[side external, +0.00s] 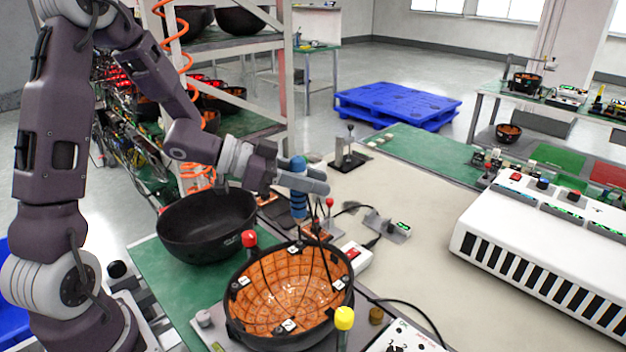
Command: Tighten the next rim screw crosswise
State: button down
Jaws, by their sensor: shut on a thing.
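My gripper (303,182) is shut around a blue-handled tool (298,206), which stands upright between its fingers. The tool looks like a screwdriver; its lower end is hard to make out against the parts behind the bowl. An open bowl (262,338) with a black outer shell and copper-coloured tiled inside sits in the front middle. Several small white marked tags lie around its rim, and dark wires run across its inside. The gripper and tool are above and beyond the bowl's far rim, apart from it. The rim screws are too small to tell.
A plain black bowl (207,228) stands left of the tiled bowl on the green mat (150,262). A red knob (249,238) and a yellow knob (344,318) rise beside the tiled bowl. A white vented unit (545,250) stands right.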

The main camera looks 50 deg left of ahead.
jog(key=shift+f, duration=0.6)
dwell(2.5)
notch_tip(320, 180, up, 6)
dwell(0.7)
jog(key=shift+r, duration=0.1)
